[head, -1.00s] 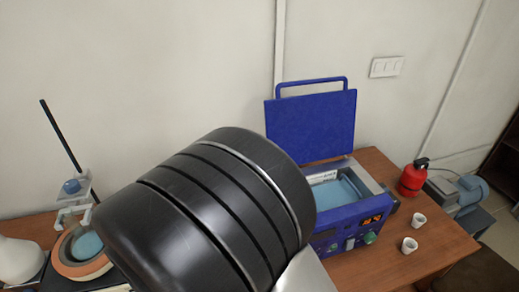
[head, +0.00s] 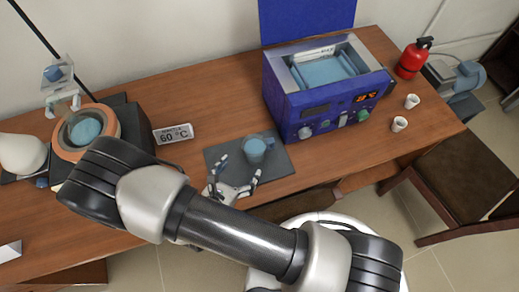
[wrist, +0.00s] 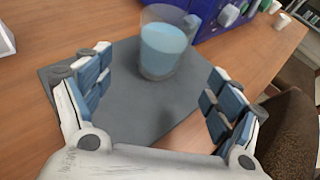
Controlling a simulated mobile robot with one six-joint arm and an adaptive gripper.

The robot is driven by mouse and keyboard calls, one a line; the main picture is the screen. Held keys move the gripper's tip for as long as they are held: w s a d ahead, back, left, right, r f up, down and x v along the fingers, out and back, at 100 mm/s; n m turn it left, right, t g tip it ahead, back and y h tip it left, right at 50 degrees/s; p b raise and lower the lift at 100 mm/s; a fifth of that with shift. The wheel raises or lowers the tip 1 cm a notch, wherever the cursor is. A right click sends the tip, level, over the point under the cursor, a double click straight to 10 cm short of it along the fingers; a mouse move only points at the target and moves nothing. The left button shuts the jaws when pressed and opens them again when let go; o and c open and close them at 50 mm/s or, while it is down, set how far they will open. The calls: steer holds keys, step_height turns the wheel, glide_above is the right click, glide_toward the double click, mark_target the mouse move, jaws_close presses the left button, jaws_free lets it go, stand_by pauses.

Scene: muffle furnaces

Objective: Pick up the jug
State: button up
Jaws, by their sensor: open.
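The jug is a clear vessel (head: 255,150) with blue liquid in it, standing upright on a dark grey mat (head: 278,172) on the wooden table. In the wrist view the jug (wrist: 163,45) stands ahead of my gripper, near the top middle, on the mat (wrist: 110,115). My gripper (head: 236,182) is open and empty, low over the front of the mat, its fingers pointing toward the jug. In the wrist view the fingers (wrist: 155,85) are spread wide on either side, with the jug beyond their tips. No contact shows.
A blue water bath (head: 310,112) with its lid up stands behind and right of the mat. Two white cups (head: 399,124) and a red extinguisher (head: 413,57) are at right. A 60 °C sign (head: 173,134) and a round heating vessel (head: 60,140) are left. A chair (head: 465,185) stands at front right.

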mark_target(250, 157)
steer(key=b+x, duration=0.2)
steer(key=x, duration=0.7)
steer(key=shift+w+d, duration=0.25)
steer(key=shift+w, duration=0.1)
steer(key=shift+c, duration=0.4)
steer(key=c, duration=1.8)
steer(key=shift+r, duration=0.1)
step_height(250, 157, up, 20)
steer(key=p, duration=0.5)
steer(key=shift+p, duration=0.35)
